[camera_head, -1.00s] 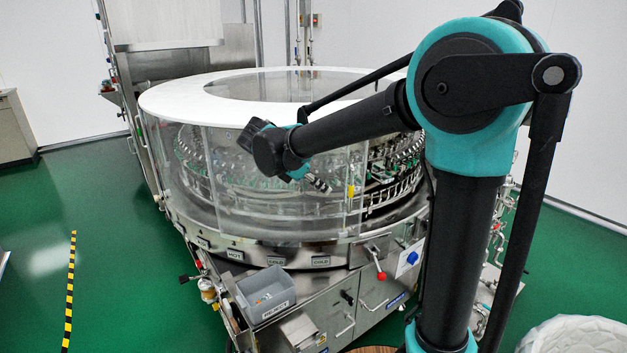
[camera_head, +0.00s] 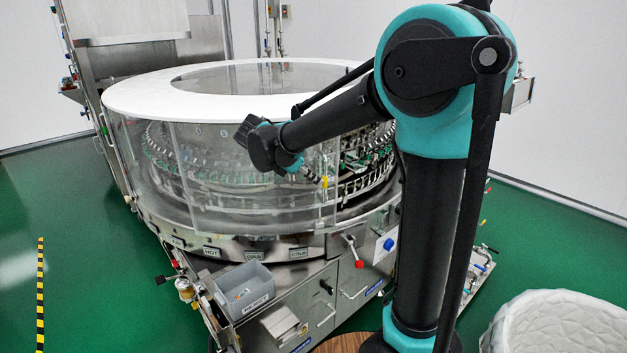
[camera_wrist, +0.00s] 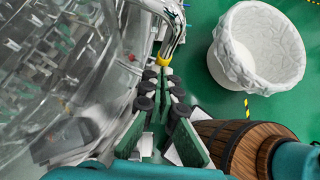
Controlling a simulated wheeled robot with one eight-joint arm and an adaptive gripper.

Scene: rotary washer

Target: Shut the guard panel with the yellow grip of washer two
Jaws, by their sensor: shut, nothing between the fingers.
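The clear guard panel (camera_head: 255,185) curves around the front of the rotary washer (camera_head: 270,240), under its white top ring. Its yellow grip (camera_head: 324,182) is near the panel's right edge, and to the right of it the washer's inside looks uncovered. My gripper (camera_head: 316,180) is shut and empty, its tips close to the yellow grip from the left in the head view. In the wrist view the yellow grip (camera_wrist: 165,58) lies just beyond my fingertips (camera_wrist: 166,75). I cannot tell whether they touch. Which washer number this is does not show.
A grey bin (camera_head: 243,290) hangs on the washer's front, near a red-knobbed lever (camera_head: 358,264). Green floor is free at the left.

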